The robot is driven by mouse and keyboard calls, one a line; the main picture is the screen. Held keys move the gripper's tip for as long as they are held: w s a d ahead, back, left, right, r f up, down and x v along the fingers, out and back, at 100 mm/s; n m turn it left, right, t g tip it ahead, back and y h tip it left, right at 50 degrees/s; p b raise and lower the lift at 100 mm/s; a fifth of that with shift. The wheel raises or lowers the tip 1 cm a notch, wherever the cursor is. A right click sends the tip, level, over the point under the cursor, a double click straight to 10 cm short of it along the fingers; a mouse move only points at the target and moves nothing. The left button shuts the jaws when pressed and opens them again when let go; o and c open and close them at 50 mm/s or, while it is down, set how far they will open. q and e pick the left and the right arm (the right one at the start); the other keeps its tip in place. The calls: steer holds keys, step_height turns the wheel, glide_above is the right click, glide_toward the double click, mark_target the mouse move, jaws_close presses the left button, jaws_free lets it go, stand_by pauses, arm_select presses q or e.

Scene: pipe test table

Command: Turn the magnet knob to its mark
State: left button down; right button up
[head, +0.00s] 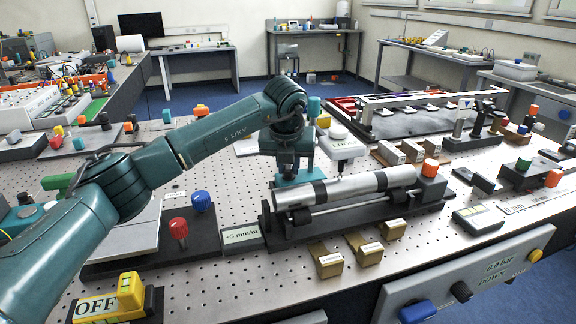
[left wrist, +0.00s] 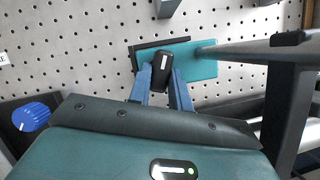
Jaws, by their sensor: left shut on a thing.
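A black magnet knob (left wrist: 161,72) with a short white line on it sits over a teal base (left wrist: 200,62) in the left wrist view. My left gripper (left wrist: 162,84) has its blue fingers on either side of the knob and is shut on it. In the head view the left gripper (head: 291,165) points down at the teal base (head: 308,175), behind the left end of the silver pipe (head: 345,187). There the arm hides the knob. I cannot make out the knob's mark on the base. My right gripper is not in view.
A white gauge (head: 341,148) stands close right of the gripper, above the pipe. The pipe rests on a black stand (head: 262,222). Red (head: 179,228) and blue (head: 201,201) knobs stand on a dark plate to the left. Wooden blocks (head: 326,260) lie in front.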

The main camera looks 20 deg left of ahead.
arm_select(q)
steer(key=shift+r, duration=0.1)
steer(key=c, duration=1.3)
jaws_free()
steer(key=b+v, duration=0.1)
steer(key=v, duration=1.2)
steer(key=shift+o, duration=0.6)
